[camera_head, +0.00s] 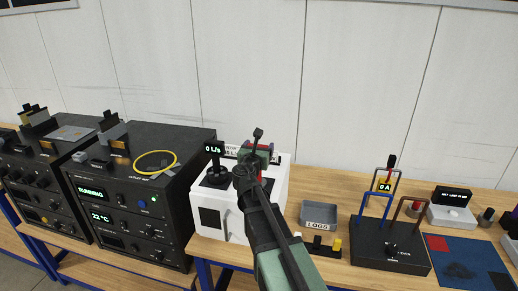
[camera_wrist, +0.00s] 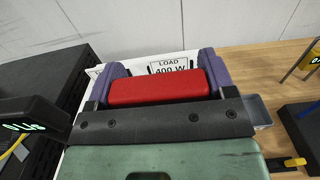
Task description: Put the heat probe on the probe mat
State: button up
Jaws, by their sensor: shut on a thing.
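My gripper (camera_wrist: 166,88) is shut on a red bar (camera_wrist: 155,88), with one purple finger at each end of it. In the head view my gripper (camera_head: 258,158) is over the white load box (camera_head: 275,200), and a little red shows beside it. I cannot tell whether the red bar is the heat probe or a part of the box, or whether it touches the box. A yellow ring (camera_head: 155,161) with a small label lies on the black rack unit (camera_head: 125,245) at the left. A blue mat (camera_head: 465,265) with a red patch lies at the far right. I cannot tell which is the probe mat.
A small display (camera_head: 215,149) reading 0 L/s stands at the box's left. To its right are a grey LOGS tray (camera_head: 319,214), a black unit (camera_head: 390,245) with blue and brown loops, and a 0 A meter (camera_head: 384,185). A white wall closes the back.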

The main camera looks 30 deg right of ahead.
jog(key=shift+f+b, duration=0.3)
jog(key=o, duration=1.1)
jog(key=shift+s, duration=0.1)
jog(key=v, duration=1)
jog(key=shift+s+a, duration=0.2)
jog(key=shift+a, duration=0.05)
jog(key=shift+r, duration=0.1)
